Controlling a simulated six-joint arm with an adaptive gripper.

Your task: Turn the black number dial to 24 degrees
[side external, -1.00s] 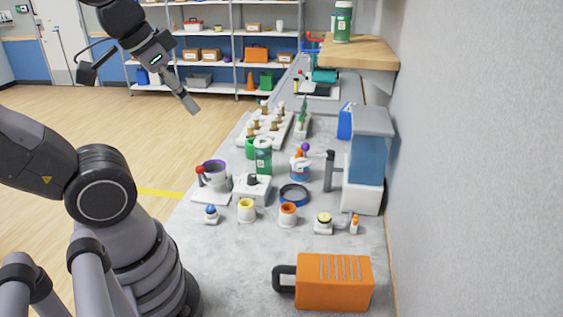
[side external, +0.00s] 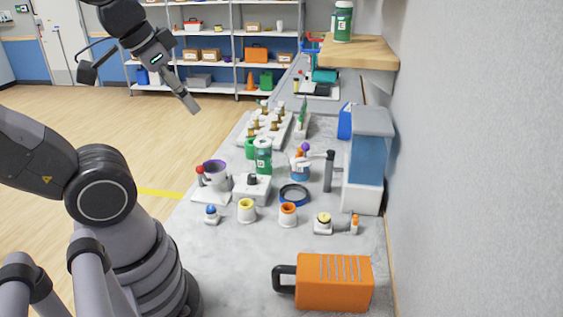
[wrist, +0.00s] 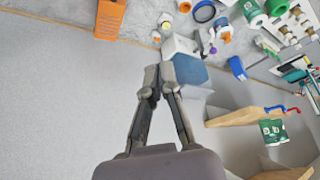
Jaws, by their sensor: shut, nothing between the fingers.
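The black dial (side external: 252,178) sits on top of a small white box (side external: 251,192) on the grey bench, in the side external view. Its numbers and its present angle are too small to read. My gripper (side external: 192,107) is raised in the air, well above the bench and to the upper left of the dial, apart from everything. In the wrist view my gripper (wrist: 159,80) is shut and empty. I cannot make out the dial in the wrist view.
A green jar (side external: 263,158) stands right behind the dial box. A mug with a purple rim (side external: 214,175) is to its left, a blue ring (side external: 294,195) to its right, small cups in front.

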